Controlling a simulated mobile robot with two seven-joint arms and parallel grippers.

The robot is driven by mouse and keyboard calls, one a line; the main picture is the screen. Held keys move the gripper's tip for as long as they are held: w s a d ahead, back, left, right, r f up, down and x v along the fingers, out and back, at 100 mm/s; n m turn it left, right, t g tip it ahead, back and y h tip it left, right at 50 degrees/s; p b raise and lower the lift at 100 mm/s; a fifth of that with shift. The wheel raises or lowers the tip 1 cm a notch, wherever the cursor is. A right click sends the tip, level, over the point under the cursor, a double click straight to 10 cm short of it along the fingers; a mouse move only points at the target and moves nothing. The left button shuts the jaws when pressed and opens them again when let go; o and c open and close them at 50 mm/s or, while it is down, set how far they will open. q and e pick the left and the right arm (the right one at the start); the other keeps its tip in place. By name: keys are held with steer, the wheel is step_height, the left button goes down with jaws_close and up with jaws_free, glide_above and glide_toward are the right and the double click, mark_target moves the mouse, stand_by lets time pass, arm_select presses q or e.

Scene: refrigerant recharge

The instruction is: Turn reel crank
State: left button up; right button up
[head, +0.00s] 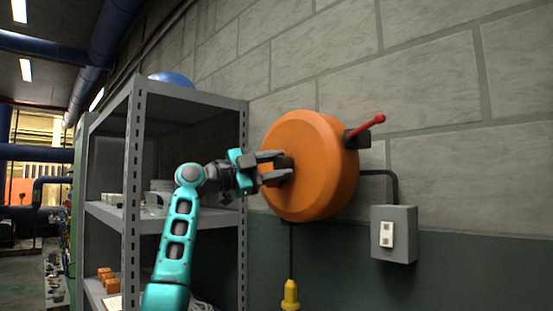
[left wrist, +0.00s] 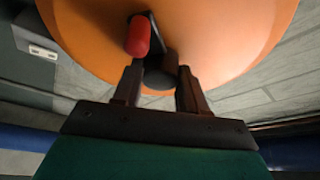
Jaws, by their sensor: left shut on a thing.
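The round orange reel (head: 312,165) hangs on the block wall, and its face fills the top of the left wrist view (left wrist: 215,35). My left gripper (head: 276,167) is at the middle of that face, its fingers on either side of a dark hub piece (left wrist: 160,73). The fingers also show in the left wrist view (left wrist: 157,88). A red rounded grip (left wrist: 138,36) stands out just beyond the fingers there. In the head view a red lever (head: 365,125) sits on a dark bracket at the reel's upper right. I cannot tell whether both reds are one part. My right gripper is out of view.
A grey metal shelf (head: 131,165) stands left of the reel, close behind my left arm. A grey switch box (head: 394,234) is on the wall at lower right. A yellow plug (head: 290,295) hangs below the reel on a dark cord.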

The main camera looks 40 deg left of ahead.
arm_select(q)
steer(key=m+p, duration=0.1)
steer(key=m+g, duration=0.1)
steer(key=m, duration=0.1)
steer(key=shift+r+p, duration=0.25)
steer(key=shift+p, duration=0.15)
steer(key=shift+m+g+p, duration=0.4)
steer(key=shift+m+g, duration=0.1)
steer(key=shift+m, duration=0.5)
steer(key=shift+m+g, duration=0.5)
steer(key=shift+m, duration=0.7)
steer(key=shift+f+m+g+y, duration=0.1)
steer(key=shift+m+g+y, duration=0.4)
steer(key=shift+m, duration=1.1)
steer(key=o, duration=1.1)
steer(key=shift+c, duration=0.2)
